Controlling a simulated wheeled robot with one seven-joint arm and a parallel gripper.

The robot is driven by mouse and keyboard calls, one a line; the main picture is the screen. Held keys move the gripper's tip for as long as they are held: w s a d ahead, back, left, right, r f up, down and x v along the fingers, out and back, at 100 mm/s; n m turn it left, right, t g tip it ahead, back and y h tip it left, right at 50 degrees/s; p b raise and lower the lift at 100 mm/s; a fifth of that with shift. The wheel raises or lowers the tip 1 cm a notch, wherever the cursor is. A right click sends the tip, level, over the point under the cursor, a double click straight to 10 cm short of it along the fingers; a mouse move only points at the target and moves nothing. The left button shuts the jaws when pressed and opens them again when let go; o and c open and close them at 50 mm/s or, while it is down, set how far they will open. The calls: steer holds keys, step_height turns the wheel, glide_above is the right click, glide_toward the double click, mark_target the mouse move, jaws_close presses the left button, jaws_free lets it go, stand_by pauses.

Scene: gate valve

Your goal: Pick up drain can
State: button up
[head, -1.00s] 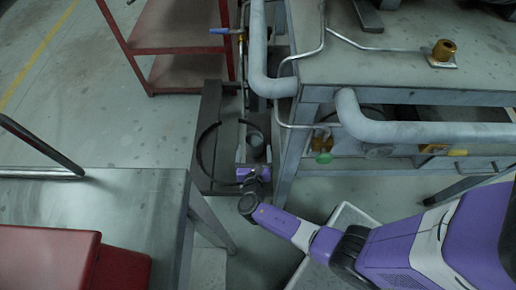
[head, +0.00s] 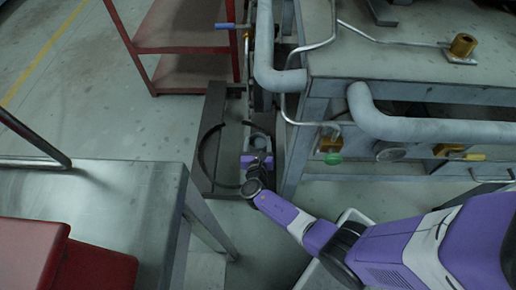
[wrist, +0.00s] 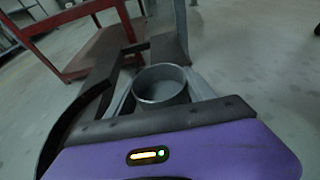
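The drain can is a grey, open-topped cylinder. In the wrist view the can (wrist: 161,87) stands upright just past the gripper body, its rim and hollow inside showing. In the head view the can (head: 259,138) is small and partly covered by my gripper (head: 258,147), near the dark frame by the bench leg. My gripper reaches in low and level. In the wrist view the gripper (wrist: 162,84) has its two grey fingers apart, one on each side of the can. Firm contact with the can is not clear; the can's lower part is hidden.
A dark floor frame with a curved band (head: 208,155) lies close at the left. A grey pipe (head: 264,50) and a steel bench (head: 400,60) stand at the right. A red shelf cart (head: 185,35) is behind. A metal table (head: 120,200) is at the near left.

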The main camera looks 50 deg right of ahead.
jaws_close()
